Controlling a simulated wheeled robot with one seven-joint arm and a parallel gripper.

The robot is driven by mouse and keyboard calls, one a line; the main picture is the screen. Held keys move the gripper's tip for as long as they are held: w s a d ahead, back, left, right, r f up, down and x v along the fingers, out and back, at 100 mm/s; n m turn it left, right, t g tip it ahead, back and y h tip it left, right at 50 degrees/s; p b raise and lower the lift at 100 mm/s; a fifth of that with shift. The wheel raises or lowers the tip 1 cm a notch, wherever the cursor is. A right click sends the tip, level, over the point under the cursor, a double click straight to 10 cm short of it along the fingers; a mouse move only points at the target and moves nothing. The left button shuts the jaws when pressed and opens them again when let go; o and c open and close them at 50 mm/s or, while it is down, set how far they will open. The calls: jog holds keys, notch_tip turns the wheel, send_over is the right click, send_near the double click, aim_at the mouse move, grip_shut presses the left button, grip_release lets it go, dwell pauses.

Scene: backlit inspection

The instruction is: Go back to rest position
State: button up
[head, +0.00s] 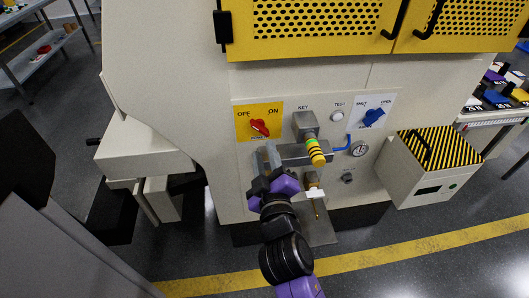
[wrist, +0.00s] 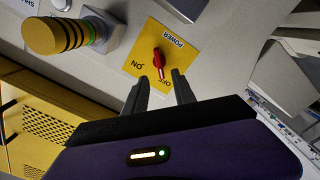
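My gripper (head: 264,150) is in front of the machine's panel, just below the red power knob (head: 259,127) on its yellow OFF/ON plate (head: 243,131). In the wrist view the two dark fingers of my gripper (wrist: 161,76) stand apart with nothing held between them. The red knob (wrist: 158,58) shows between and just beyond the fingertips, with a gap to each finger; I cannot tell the exact depth. The knob's handle sits slanted in the head view. The yellow plate (wrist: 145,52) is in clear view behind it.
A striped-lid box (head: 412,187) stands right; yellow doors (head: 320,20) are above.

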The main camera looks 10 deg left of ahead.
jog(key=s+d+m+g+h+p, duration=0.1)
jog(key=s+d+m, duration=0.3)
jog(key=s+d, duration=0.4)
jog(key=s+d+r+m+h+p, duration=0.1)
jog(key=s+d, duration=0.8)
jog(key=s, duration=1.1)
jog(key=s+d+r+m+g+h+p, duration=0.1)
jog(key=s+d+m+h+p, duration=0.2)
jog(key=s+d+m, duration=0.4)
jog(key=s+d+p, duration=0.1)
jog(key=s+d, duration=0.1)
jog(key=s, duration=0.5)
jog(key=shift+s+r+g, duration=0.2)
jog(key=shift+s+g, duration=0.1)
